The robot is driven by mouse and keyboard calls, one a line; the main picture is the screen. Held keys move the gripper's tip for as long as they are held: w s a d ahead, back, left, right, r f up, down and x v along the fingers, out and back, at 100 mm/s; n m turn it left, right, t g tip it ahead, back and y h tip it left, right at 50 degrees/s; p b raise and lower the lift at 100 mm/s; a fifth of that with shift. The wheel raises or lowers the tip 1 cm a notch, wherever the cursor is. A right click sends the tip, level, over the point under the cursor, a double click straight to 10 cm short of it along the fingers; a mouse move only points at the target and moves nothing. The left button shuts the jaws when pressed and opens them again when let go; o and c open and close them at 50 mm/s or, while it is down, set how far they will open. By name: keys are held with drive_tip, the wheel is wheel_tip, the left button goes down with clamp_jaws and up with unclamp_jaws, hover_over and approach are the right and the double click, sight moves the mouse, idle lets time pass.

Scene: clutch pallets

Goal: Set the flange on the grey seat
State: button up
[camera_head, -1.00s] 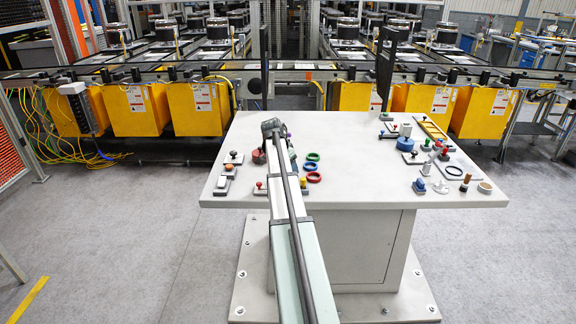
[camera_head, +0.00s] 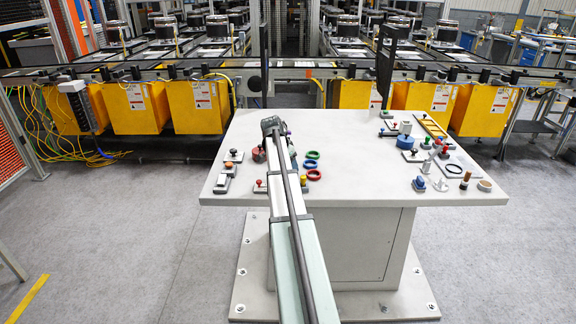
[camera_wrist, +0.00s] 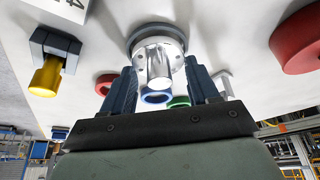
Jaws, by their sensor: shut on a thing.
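In the wrist view my gripper (camera_wrist: 160,77) is shut on the flange (camera_wrist: 158,52), a silvery round part with a hub and a plate with bolt holes. The hub is between the two dark fingers. Directly beyond the plate is a dark grey round disc (camera_wrist: 146,28), which looks like the grey seat. The flange lines up with it and appears against it, but I cannot tell whether it is fully seated.

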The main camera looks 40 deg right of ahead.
drive_tip(key=shift+f, duration=0.35)
idle(0.3)
drive_tip(key=shift+r, duration=0.85)
drive_tip(key=shift+f, duration=0.85)
idle(1.0)
drive_tip(key=shift+r, duration=0.85)
drive_tip(key=shift+f, duration=0.8)
idle(1.0)
drive_tip(key=o, duration=1)
drive_tip(key=v, duration=1.1)
